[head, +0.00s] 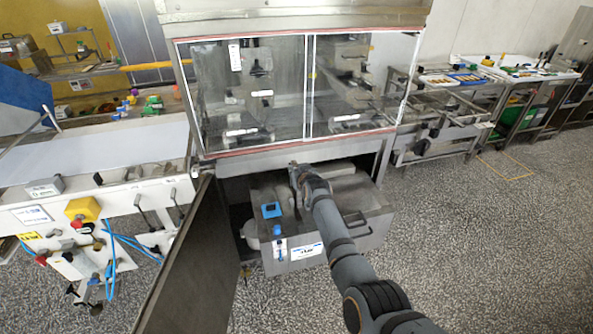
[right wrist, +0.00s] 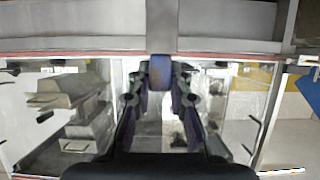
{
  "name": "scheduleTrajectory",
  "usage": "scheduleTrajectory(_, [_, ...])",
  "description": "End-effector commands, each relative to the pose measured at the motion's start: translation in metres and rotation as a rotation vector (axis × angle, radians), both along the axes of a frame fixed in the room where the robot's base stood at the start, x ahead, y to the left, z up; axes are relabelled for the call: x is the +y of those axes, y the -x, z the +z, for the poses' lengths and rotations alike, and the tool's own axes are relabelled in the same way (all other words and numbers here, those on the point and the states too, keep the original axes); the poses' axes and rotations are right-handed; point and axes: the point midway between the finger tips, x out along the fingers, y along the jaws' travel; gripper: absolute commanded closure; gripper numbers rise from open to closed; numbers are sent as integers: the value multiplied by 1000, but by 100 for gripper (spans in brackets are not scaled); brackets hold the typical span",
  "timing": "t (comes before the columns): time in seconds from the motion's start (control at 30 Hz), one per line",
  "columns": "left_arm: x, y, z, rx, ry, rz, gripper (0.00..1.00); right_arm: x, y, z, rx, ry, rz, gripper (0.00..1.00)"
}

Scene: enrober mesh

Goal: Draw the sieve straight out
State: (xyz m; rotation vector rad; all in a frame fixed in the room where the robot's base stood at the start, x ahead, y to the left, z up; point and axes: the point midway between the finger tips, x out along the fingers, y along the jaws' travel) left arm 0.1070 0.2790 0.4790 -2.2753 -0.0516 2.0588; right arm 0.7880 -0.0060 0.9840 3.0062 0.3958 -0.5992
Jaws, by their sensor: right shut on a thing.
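My right gripper (head: 295,177) is over the back left part of the steel tank (head: 345,236), below the glass-fronted housing. In the right wrist view its fingers (right wrist: 160,76) are closed on a small blue and brown piece (right wrist: 160,68), seemingly the grip of the sieve. The body of the sieve cannot be made out; my fingers, my arm and the shadow under the housing hide that area. My left gripper is not in view.
The glass-fronted housing (head: 305,90) hangs just above and behind my right gripper. An open steel door (head: 178,262) stands to the left. A blue-framed square (head: 271,210) is on the tank top. A white conveyor (head: 95,165) is farther left. The floor (head: 480,260) at right is clear.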

Motion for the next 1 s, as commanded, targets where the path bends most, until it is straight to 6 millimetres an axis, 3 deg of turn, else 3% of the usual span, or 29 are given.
scheduleTrajectory(1.0, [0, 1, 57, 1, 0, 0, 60, 0, 0, 64, -1, 0, 0, 100])
